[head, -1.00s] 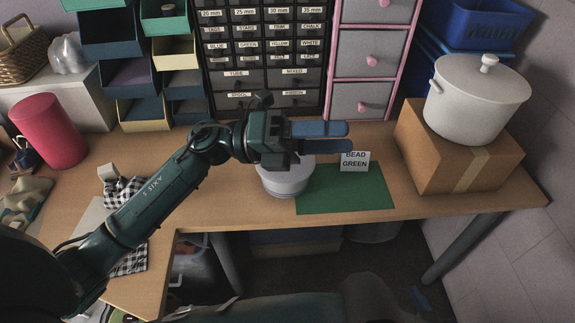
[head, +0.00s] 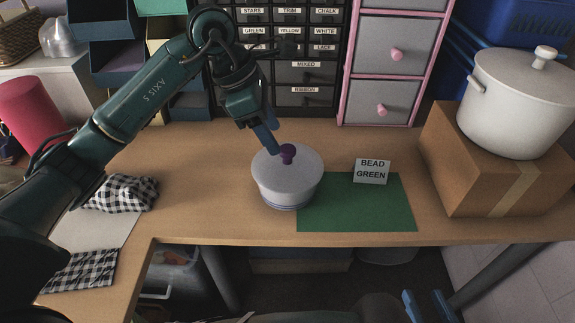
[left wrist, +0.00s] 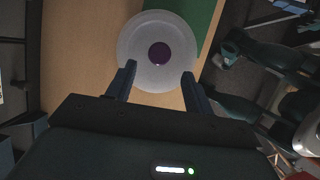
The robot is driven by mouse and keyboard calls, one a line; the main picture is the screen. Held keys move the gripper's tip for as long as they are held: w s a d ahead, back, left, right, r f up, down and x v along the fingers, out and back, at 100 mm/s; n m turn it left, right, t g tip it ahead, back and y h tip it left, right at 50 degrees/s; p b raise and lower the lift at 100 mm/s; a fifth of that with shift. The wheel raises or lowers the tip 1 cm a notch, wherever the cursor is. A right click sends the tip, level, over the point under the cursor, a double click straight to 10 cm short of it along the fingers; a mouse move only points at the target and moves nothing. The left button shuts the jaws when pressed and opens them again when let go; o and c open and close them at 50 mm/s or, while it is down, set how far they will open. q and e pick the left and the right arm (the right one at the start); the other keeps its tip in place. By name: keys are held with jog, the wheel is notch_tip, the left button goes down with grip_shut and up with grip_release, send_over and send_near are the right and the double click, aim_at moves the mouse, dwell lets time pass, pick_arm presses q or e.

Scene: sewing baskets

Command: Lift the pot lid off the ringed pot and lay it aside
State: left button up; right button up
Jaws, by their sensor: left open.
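The ringed pot (head: 287,197) is a small white pot with bluish rings near its base, standing on the table at the left edge of the green mat. Its pale pot lid (head: 300,166) with a purple knob (head: 287,152) sits on it; both also show in the left wrist view, the lid (left wrist: 142,42) and the knob (left wrist: 160,53). My left gripper (head: 275,147) is open and points down close to the knob.
The green mat (head: 345,212) is bare except for a "BEAD GREEN" card (head: 372,171) at its back. A larger white lidded pot (head: 512,105) stands on a cardboard box (head: 470,180) at right. Drawers line the back. Checked cloth (head: 124,193) lies at left; the table between is clear.

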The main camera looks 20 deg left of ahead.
aim_at(287, 148)
pick_arm(q)
jog(key=shift+w+d+x, duration=0.15)
jog(key=shift+x, duration=1.4)
jog(key=shift+w+d+x, duration=0.15)
jog(key=shift+d+x, duration=0.05)
jog(key=shift+x, duration=1.35)
jog(key=shift+r, duration=0.2)
jog(key=shift+c, duration=0.2)
jog(key=c, duration=0.9)
jog(key=shift+c, duration=0.2)
